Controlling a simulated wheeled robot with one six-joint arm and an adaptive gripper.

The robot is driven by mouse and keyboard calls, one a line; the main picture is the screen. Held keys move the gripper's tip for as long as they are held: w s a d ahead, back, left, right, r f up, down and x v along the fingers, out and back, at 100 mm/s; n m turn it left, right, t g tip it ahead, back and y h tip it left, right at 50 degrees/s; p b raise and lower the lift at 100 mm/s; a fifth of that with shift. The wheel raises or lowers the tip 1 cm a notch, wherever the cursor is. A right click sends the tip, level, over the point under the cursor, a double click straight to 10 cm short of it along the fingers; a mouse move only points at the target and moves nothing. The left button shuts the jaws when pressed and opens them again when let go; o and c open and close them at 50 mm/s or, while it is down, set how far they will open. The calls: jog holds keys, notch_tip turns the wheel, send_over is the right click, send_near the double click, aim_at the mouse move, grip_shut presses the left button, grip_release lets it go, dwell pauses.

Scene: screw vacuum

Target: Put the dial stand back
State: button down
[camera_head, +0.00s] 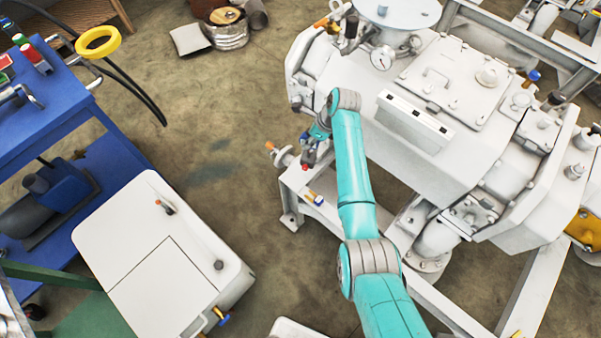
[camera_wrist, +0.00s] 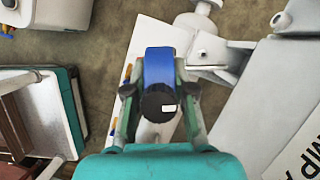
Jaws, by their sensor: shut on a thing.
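My gripper (camera_wrist: 158,100) is shut on a blue block with a black round end, which I take to be the dial stand (camera_wrist: 158,66). The stand sits between the two fingers in the wrist view, with a small white mark on its black part. In the head view my gripper (camera_head: 314,146) is beside the left end of the white machine, above its frame. There the stand is too small and covered to make out clearly. The wrist view shows a pale beam (camera_wrist: 148,36) below and behind the stand; I cannot tell whether they touch.
The large white vacuum pump (camera_head: 430,110) fills the right side, with a white frame beneath. A white cabinet (camera_head: 150,255) stands at lower left. A blue cart (camera_head: 55,118) with tools and a yellow ring (camera_head: 98,42) is at far left. Open floor lies between.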

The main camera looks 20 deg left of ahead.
aim_at(302, 135)
jog(key=a, duration=0.2)
jog(key=shift+s+a+r, duration=0.15)
jog(key=shift+a+r, duration=0.05)
jog(key=shift+a, duration=0.15)
jog(key=shift+a+f, duration=0.25)
notch_tip(302, 135, down, 9)
jog(key=shift+f, duration=0.3)
jog(key=c, duration=1)
grip_release()
jog(key=shift+o, duration=0.2)
jog(key=v, duration=1.2)
